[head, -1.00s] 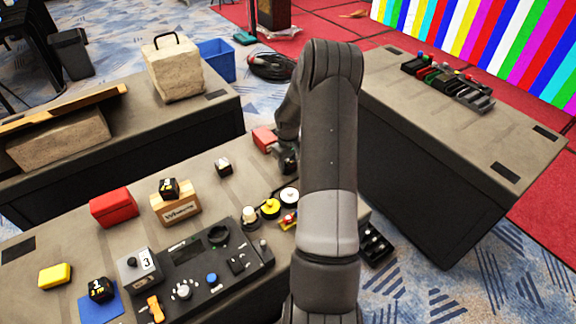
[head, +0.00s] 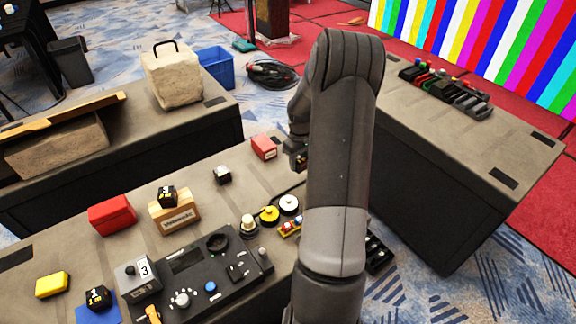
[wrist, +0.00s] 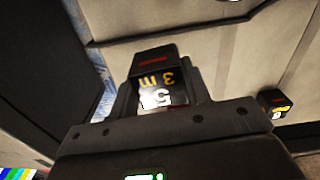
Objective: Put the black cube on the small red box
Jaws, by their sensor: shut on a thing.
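My gripper (wrist: 160,95) is shut on a black cube (wrist: 155,82) with yellow and white markings, seen between the fingers in the wrist view. In the head view my gripper (head: 299,157) is partly hidden behind my arm, and I cannot make out the held cube there. The small red box (head: 264,148) lies on the near table, just left of my gripper, with a gap between them. It is not clearly seen in the wrist view.
The near table holds a black cube with a pale top (head: 222,176), a larger red box (head: 112,215), a wooden box (head: 176,218) with a black cube on it, and a control panel (head: 195,270). White and yellow round pieces (head: 270,214) stand nearer my arm.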

